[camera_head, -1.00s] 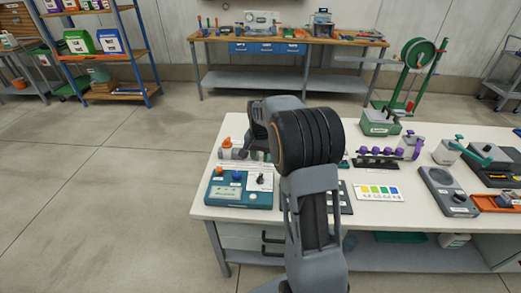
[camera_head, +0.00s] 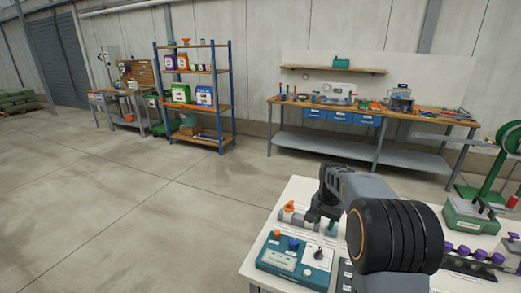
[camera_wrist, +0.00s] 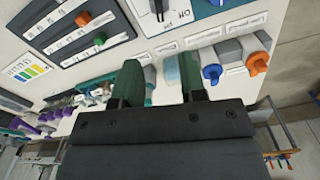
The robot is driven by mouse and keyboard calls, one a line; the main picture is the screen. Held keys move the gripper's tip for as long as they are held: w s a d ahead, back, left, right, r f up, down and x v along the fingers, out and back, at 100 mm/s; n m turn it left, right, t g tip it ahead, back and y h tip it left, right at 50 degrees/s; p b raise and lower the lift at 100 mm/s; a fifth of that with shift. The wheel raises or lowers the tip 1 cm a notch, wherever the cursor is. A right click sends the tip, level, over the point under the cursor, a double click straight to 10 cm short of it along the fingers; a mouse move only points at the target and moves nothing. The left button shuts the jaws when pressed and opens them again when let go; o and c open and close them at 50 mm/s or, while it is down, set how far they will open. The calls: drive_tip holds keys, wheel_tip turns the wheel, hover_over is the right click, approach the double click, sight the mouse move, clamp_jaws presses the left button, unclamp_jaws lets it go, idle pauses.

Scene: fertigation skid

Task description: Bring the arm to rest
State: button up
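My arm reaches over the white table (camera_head: 300,192) at the lower right of the head view. My gripper (camera_head: 325,225) hangs above the table's left part, partly hidden by my own wrist. In the wrist view my gripper (camera_wrist: 160,75) shows two green fingers standing apart, with nothing clearly held between them. A teal box with knobs (camera_head: 293,262) lies in front of the gripper in the head view.
A slider panel (camera_wrist: 88,28) lies at the upper left. Purple-knobbed valves (camera_head: 475,254) are on the right.

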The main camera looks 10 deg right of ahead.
drive_tip(key=s+a+r+n+t, duration=0.1)
drive_tip(key=s+a+n, duration=0.3)
drive_tip(key=s, duration=0.7)
drive_tip(key=s+a+r+n+t, duration=0.2)
drive_tip(key=s+a, duration=0.4)
drive_tip(key=s, duration=0.5)
drive_tip(key=shift+a+r+n+t, duration=0.35)
drive_tip(key=shift+r+n, duration=0.3)
drive_tip(key=shift+n, duration=0.65)
drive_tip(key=shift+s, duration=0.1)
drive_tip(key=shift+d, duration=0.1)
